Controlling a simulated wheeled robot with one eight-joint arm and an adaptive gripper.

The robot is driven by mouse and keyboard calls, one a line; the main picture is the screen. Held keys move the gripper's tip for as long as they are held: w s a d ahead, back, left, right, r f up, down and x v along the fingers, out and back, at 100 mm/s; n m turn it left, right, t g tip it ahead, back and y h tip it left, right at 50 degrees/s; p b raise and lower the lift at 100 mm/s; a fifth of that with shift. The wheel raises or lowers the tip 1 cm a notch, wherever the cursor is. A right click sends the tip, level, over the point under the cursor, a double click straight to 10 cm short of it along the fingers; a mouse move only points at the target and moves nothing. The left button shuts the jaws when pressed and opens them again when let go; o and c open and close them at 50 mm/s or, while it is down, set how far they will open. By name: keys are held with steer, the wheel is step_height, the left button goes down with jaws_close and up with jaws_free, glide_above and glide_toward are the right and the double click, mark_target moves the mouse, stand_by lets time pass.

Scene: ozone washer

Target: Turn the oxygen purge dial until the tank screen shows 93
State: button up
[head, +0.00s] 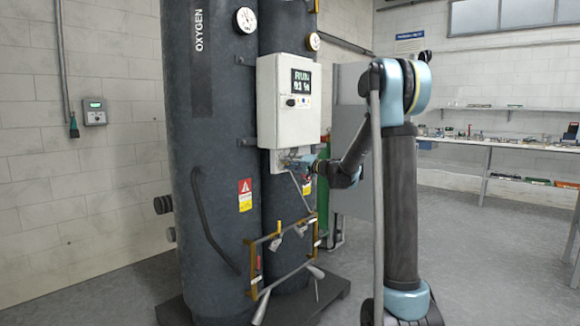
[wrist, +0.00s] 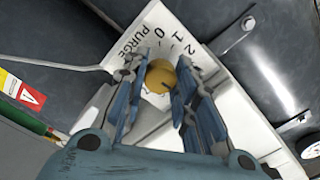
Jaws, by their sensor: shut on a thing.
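The oxygen purge dial is a round brass knob (wrist: 160,77) on a white plate marked PURGE, 0, 1 and 2 in the wrist view. My gripper (wrist: 162,75) has its blue fingers on either side of the knob and is shut on it. In the head view my gripper (head: 298,164) reaches the plate below the white control box (head: 275,118) and hides the dial. The tank screen (head: 301,82) on that box shows RUN and, below it, a small number that looks like 93 %.
Two dark tanks (head: 205,150) stand behind the box, the front one labelled OXYGEN. A pipe frame with yellow valves (head: 253,272) stands low below my gripper. A thin metal rod (wrist: 62,66) runs beside the plate. Open floor lies to the right.

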steer(key=shift+d+f+m, duration=0.1)
steer(key=shift+d+m, duration=0.05)
steer(key=shift+m, duration=1.75)
steer(key=o, duration=1.1)
steer(key=shift+w, duration=0.15)
steer(key=v, duration=1.2)
steer(key=shift+f, duration=0.1)
